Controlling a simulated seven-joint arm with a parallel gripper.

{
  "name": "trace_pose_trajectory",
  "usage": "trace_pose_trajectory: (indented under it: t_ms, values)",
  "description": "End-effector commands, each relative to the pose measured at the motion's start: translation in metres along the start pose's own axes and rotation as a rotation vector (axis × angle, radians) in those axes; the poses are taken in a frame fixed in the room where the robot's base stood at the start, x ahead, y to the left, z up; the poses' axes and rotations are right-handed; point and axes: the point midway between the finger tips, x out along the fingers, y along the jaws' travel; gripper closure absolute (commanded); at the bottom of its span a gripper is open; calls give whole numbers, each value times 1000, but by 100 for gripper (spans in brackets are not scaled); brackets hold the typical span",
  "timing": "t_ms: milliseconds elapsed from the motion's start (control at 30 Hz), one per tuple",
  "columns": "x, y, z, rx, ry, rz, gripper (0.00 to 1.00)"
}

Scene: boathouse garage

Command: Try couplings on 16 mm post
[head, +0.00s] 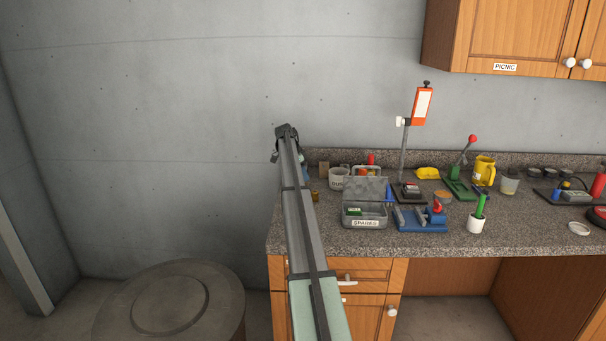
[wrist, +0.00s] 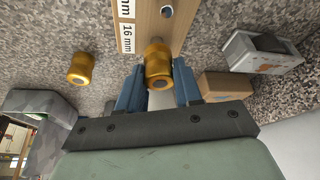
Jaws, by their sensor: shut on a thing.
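In the wrist view, my gripper (wrist: 158,88) has its blue fingers shut on a brass coupling (wrist: 156,58). The coupling is at the wooden board (wrist: 152,28), beside the label reading 16 mm (wrist: 127,38). I cannot tell whether it sits around a post or just above it; a grey centre shows in its near end. A bare metal post (wrist: 167,12) shows farther along the board. A second brass coupling (wrist: 81,68) stands apart on the counter to the left.
A brown block (wrist: 225,86) and a grey object (wrist: 266,53) lie close right of my gripper in the wrist view. In the head view, a grey SPARES box (head: 365,213) and blue fixture (head: 421,225) stand right of my arm. The wall is close behind.

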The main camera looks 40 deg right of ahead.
Motion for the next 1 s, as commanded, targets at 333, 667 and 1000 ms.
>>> trace_pose_trajectory:
  t_ms: [333, 667, 1000]
  values:
    - [5, 0, 2, 0, 0, 0, 96]
    - [10, 0, 4, 0, 0, 0, 96]
    - [15, 0, 6, 0, 0, -1, 96]
